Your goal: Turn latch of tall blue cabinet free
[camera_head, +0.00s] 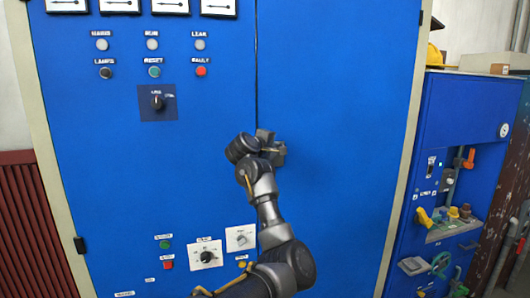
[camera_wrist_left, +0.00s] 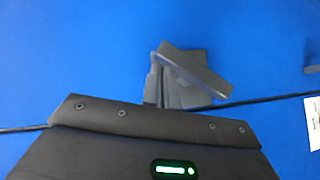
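The tall blue cabinet (camera_head: 330,90) fills most of the head view, with a dark vertical seam between its doors. Its dark grey latch (camera_head: 277,156) sits at the seam, partly covered by my left gripper (camera_head: 266,148). In the left wrist view the latch lever (camera_wrist_left: 195,73) lies at a slant to the seam, over a grey block. The dark body of my left gripper (camera_wrist_left: 150,135) fills the bottom of that view, right by the latch. Its fingertips cannot be made out, so grip or contact is unclear. My right gripper is not in view.
Lamps, buttons and a black rotary knob (camera_head: 157,102) are on the left door, with more knobs (camera_head: 206,256) lower down. A smaller blue cabinet (camera_head: 455,120) with an open niche stands at the right. A dark red ribbed panel (camera_head: 25,220) is at the left.

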